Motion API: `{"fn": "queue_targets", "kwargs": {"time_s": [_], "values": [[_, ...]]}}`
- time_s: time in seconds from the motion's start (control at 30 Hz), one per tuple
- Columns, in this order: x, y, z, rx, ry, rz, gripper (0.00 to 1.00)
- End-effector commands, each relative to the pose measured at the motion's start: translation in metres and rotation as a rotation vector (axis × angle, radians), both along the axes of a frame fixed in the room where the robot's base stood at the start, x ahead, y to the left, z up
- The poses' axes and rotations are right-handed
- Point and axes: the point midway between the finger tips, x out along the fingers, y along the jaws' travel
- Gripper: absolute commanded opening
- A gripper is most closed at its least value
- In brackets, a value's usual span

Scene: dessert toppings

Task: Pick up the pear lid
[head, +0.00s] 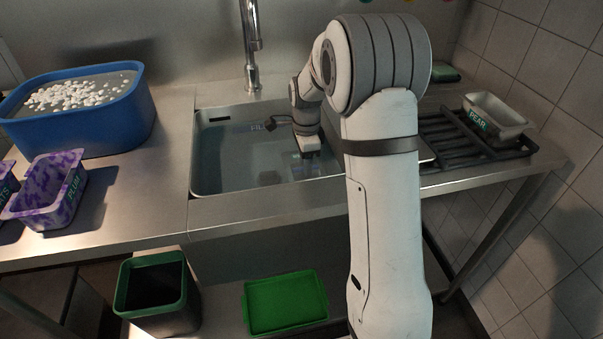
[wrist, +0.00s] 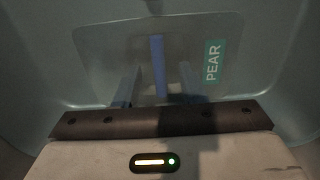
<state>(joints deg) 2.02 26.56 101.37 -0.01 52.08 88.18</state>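The pear lid (wrist: 190,40) lies in the sink in the wrist view. It is a flat, see-through grey sheet with a teal label (wrist: 213,62) reading PEAR on its right and an upright blue strip (wrist: 158,66) at its middle. My gripper (wrist: 157,82) is open, with one finger on each side of the blue strip and a gap to both. Whether the fingers reach down beside the strip or hover above it, I cannot tell. In the head view my gripper (head: 308,154) is down inside the sink, and the lid there is hardly visible.
The sink (head: 230,194) walls surround my gripper, with a tap (head: 251,45) behind. A metal PEAR container (head: 497,115) sits on a dark rack (head: 450,140) at right.

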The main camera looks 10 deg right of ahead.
Motion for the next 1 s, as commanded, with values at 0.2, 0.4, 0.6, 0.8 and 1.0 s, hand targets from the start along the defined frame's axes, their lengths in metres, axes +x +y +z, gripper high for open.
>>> {"fn": "queue_targets", "kwargs": {"time_s": [0.2,0.4,0.6,0.8,1.0], "values": [[-0.0003,0.0005,-0.0092,0.0,0.0,0.001,0.37],[-0.0002,0.0008,-0.009,0.0,0.0,0.002,0.27],[-0.0002,0.001,-0.0088,0.0,0.0,0.002,0.11],[-0.0002,0.0012,-0.0088,0.0,-0.001,0.002,0.0],[-0.0001,0.0014,-0.0085,0.0,-0.001,0.003,0.0]]}}
